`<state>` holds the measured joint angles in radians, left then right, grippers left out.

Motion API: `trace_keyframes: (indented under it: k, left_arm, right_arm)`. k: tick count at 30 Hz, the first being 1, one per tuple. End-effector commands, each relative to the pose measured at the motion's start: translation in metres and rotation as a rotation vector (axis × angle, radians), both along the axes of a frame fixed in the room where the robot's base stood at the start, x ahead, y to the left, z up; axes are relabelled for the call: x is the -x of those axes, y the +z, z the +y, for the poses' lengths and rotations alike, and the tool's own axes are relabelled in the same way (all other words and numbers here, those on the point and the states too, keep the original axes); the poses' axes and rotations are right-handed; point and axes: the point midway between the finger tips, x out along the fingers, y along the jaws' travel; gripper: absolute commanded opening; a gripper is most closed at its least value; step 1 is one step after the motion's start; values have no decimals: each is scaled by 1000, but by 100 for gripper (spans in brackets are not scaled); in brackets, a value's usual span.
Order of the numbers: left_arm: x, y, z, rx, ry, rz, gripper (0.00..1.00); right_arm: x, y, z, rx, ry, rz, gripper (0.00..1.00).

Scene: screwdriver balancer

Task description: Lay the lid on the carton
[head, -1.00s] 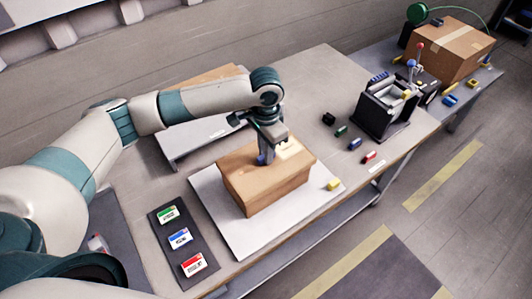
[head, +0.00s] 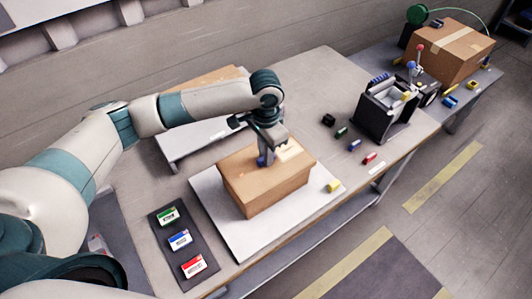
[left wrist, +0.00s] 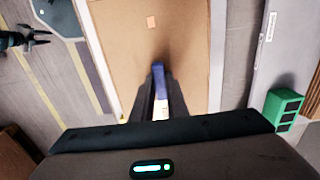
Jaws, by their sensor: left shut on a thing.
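The brown carton (head: 268,196) stands on a white board in the middle of the table. The flat brown lid (head: 240,161) is over its top. I see no clear gap between them in the head view, but my arm hides part of the lid. My left gripper (head: 264,160) points down at the lid and is shut on its blue grip. In the left wrist view the blue grip (left wrist: 159,80) sits between the two fingers, above the lid (left wrist: 120,50). A dark, pronged shape at the upper left looks like my right gripper (left wrist: 38,38); its jaws are too small to judge.
The white board (head: 222,222) has bare room around the carton, with a yellow block (head: 333,187) near its right corner. A dark strip with coloured cards (head: 180,240) lies to the left. Small blocks and a black holder (head: 388,108) stand to the right.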

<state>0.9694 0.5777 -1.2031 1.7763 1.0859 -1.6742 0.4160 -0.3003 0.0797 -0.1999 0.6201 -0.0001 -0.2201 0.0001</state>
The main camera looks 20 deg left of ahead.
Motion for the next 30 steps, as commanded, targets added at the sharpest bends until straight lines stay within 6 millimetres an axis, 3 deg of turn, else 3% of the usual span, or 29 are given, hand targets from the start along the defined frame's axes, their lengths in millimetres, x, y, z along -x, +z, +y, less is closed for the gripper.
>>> trace_keyframes:
  k: [30]
  left_arm:
    - [1,0,0,1,0,-1,0]
  right_arm:
    - [0,10,0,0,0,0,31]
